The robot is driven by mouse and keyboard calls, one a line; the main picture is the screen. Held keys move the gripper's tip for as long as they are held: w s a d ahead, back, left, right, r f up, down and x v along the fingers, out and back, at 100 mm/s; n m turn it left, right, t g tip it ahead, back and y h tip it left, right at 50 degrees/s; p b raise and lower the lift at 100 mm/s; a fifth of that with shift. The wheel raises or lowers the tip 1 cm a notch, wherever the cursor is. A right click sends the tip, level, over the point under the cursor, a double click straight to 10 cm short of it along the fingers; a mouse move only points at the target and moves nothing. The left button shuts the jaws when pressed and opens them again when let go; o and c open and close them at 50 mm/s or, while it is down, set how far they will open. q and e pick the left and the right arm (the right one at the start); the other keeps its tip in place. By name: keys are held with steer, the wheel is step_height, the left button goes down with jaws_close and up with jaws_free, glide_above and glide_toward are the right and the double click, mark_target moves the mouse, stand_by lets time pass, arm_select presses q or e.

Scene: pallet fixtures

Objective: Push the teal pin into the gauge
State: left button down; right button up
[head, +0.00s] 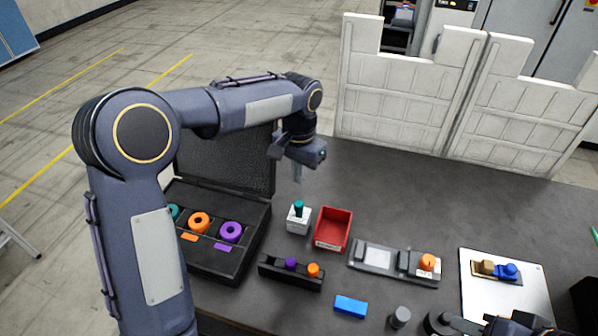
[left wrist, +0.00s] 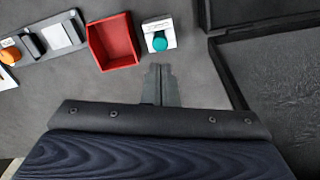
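The teal pin (head: 298,208) stands upright in the white block of the gauge (head: 299,224), its head and part of its shaft above the top. In the left wrist view the teal pin (left wrist: 159,44) shows from above on the white gauge (left wrist: 161,28). My left gripper (head: 297,178) points down, above and behind the gauge, apart from the pin. In the left wrist view its fingers (left wrist: 159,72) are together with nothing between them. Dark parts of my right arm show at the bottom right edge; its fingertips cannot be made out.
A red bin (head: 347,213) stands close right of the gauge. An open black case (head: 215,262) with coloured rings lies left. A black holder with purple and orange pegs (head: 275,274), a blue block (head: 350,306) and a grey fixture (head: 368,271) are in front. Table behind the gauge is clear.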

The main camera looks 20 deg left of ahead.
mark_target(299, 203)
arm_select(q)
steer(key=shift+f, duration=0.1)
steer(key=shift+f+b, duration=2.15)
steer(key=shift+f, duration=1.05)
steer(key=shift+f, duration=0.15)
steer(key=shift+f+b, duration=0.45)
steer(key=shift+f, duration=0.15)
step_height(299, 203, up, 8)
steer(key=p, duration=0.6)
